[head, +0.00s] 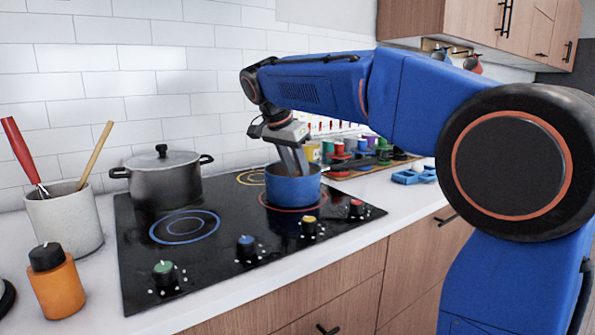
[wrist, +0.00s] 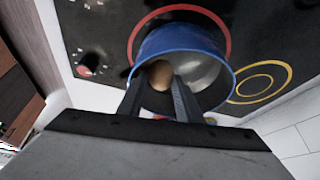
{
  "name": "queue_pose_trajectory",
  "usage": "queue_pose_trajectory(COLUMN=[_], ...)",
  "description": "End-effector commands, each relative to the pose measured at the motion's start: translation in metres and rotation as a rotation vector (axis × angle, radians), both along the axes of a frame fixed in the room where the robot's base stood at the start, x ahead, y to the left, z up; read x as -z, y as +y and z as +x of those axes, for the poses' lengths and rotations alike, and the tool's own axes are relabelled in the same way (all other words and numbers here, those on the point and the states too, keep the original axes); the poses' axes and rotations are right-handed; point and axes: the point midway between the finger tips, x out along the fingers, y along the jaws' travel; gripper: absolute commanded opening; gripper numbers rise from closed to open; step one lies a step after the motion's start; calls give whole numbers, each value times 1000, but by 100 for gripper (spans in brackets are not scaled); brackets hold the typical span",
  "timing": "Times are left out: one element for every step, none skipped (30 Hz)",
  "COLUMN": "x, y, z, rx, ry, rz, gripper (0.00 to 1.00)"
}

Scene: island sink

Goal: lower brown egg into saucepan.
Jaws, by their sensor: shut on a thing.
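The blue saucepan (head: 292,188) stands on the red-ringed burner at the right of the black cooktop. My gripper (head: 298,170) points down into the saucepan from above, its fingertips inside the rim. In the wrist view the brown egg (wrist: 160,75) shows between the fingers of my gripper (wrist: 160,85), within the outline of the saucepan (wrist: 146,48). My gripper is shut on the egg. The egg is hidden by the pan wall in the head view. I cannot tell whether the egg touches the pan's bottom.
A lidded grey pot (head: 160,182) stands on the cooktop (head: 225,240) at the back left. A utensil crock (head: 65,220) and an orange bottle (head: 56,290) stand left of it. Colourful cups (head: 352,146) and blue pieces (head: 408,177) lie to the right. The blue-ringed burner (head: 184,227) is clear.

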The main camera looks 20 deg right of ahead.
Motion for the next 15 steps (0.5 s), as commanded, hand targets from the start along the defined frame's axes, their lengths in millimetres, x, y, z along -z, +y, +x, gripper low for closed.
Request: queue_pose_trajectory(x=[1, 1, 1, 2, 2, 3, 3, 3, 4, 4, 5, 5, 5, 6, 6], y=[0, 0, 0, 0, 0, 0, 0, 0, 0, 0, 0, 0, 0, 0, 0], z=[0, 0, 0, 0, 0, 0, 0, 0, 0, 0, 0, 0, 0, 0, 0], rx=[0, 0, 0, 0, 0, 0, 0, 0, 0, 0, 0, 0, 0, 0, 0], ry=[0, 0, 0, 0, 0, 0, 0, 0, 0, 0, 0, 0, 0, 0, 0], rz=[0, 0, 0, 0, 0, 0, 0, 0, 0, 0, 0, 0, 0, 0, 0], gripper=[24, 24, 24, 24, 24, 24, 24, 24, 24, 24, 24, 24, 24, 24, 24])
